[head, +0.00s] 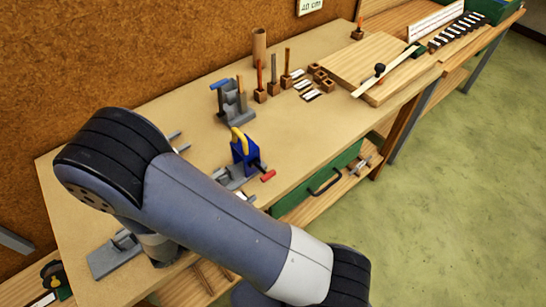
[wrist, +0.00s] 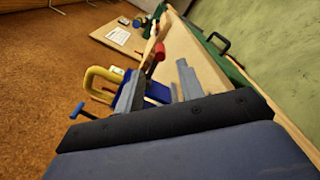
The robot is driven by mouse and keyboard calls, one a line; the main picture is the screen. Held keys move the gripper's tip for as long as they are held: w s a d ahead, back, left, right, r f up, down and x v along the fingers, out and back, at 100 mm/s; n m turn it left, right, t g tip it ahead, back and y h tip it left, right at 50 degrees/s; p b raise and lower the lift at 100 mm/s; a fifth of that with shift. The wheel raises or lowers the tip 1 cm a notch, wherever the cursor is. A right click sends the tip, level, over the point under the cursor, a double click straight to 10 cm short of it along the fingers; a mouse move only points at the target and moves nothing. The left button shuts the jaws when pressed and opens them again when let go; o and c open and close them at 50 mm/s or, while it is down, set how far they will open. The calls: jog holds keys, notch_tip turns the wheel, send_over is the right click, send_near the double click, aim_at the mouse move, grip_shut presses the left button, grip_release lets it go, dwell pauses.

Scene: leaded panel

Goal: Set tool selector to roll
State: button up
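A blue device with a yellow loop handle (head: 240,136) and a red grip (head: 268,176) sits on a grey base on the bench. The yellow loop (wrist: 92,78), red grip (wrist: 158,52) and blue body (wrist: 158,92) seem to show in the wrist view too. A grey device with a blue lever (head: 220,84) stands behind it. I cannot tell which part is the tool selector, and no setting label is readable. My gripper (wrist: 158,82) shows two grey fingers held apart in the wrist view, with the blue body beyond them.
The bench top (head: 180,105) carries upright tools in wooden blocks (head: 260,95) and a wooden board (head: 365,60). A cardboard tube (head: 259,44) stands by the brown wall. A grey fixture (head: 112,258) lies at the near left.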

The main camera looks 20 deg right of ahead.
aim_at(267, 177)
jog(key=p+x, duration=0.2)
jog(key=x, duration=0.8)
jog(key=shift+d, duration=0.25)
jog(key=shift+c, duration=0.6)
grip_shut()
